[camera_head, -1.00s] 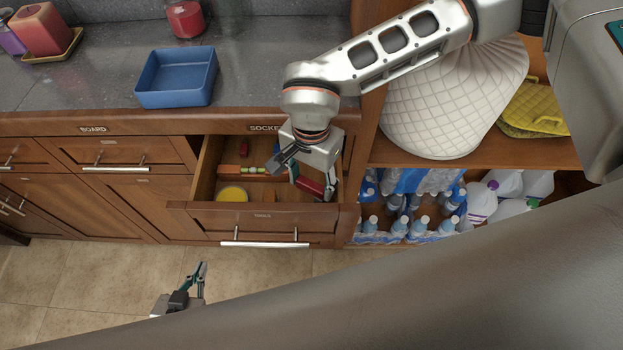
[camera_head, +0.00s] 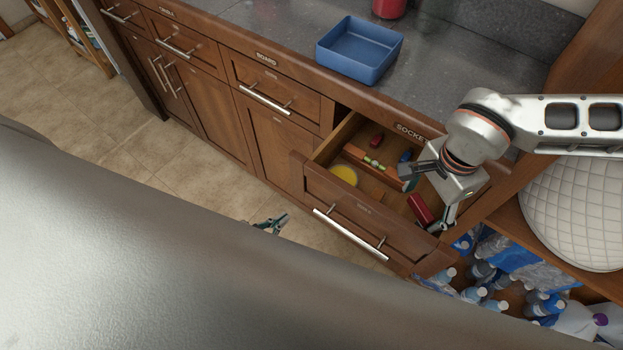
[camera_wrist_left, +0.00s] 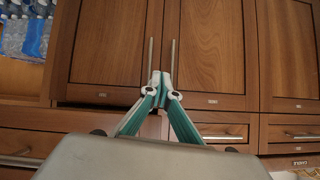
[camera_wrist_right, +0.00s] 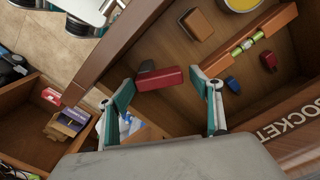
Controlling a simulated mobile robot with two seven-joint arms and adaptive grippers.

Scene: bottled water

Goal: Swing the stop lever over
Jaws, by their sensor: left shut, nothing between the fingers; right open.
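I cannot make out a stop lever in any view. My right gripper (camera_head: 424,200) is over the right end of an open drawer (camera_head: 340,200), its fingers pointing down into it. It is open; in the right wrist view its fingertips (camera_wrist_right: 163,88) are spread either side of a dark red block with a grey end (camera_wrist_right: 160,79). The block also shows in the head view (camera_head: 420,208); I cannot tell whether a finger touches it. My left gripper (camera_head: 272,222) is shut and empty, low before the cabinets. Its fingertips (camera_wrist_left: 160,82) meet before wooden doors in the left wrist view.
The drawer also holds a spirit level (camera_head: 366,160), a yellow round thing (camera_head: 344,175) and small red and blue pieces. A blue tray (camera_head: 360,50) stands on the counter. Bottled water (camera_head: 490,275) fills the shelf at right. Floor (camera_head: 120,140) is clear at left.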

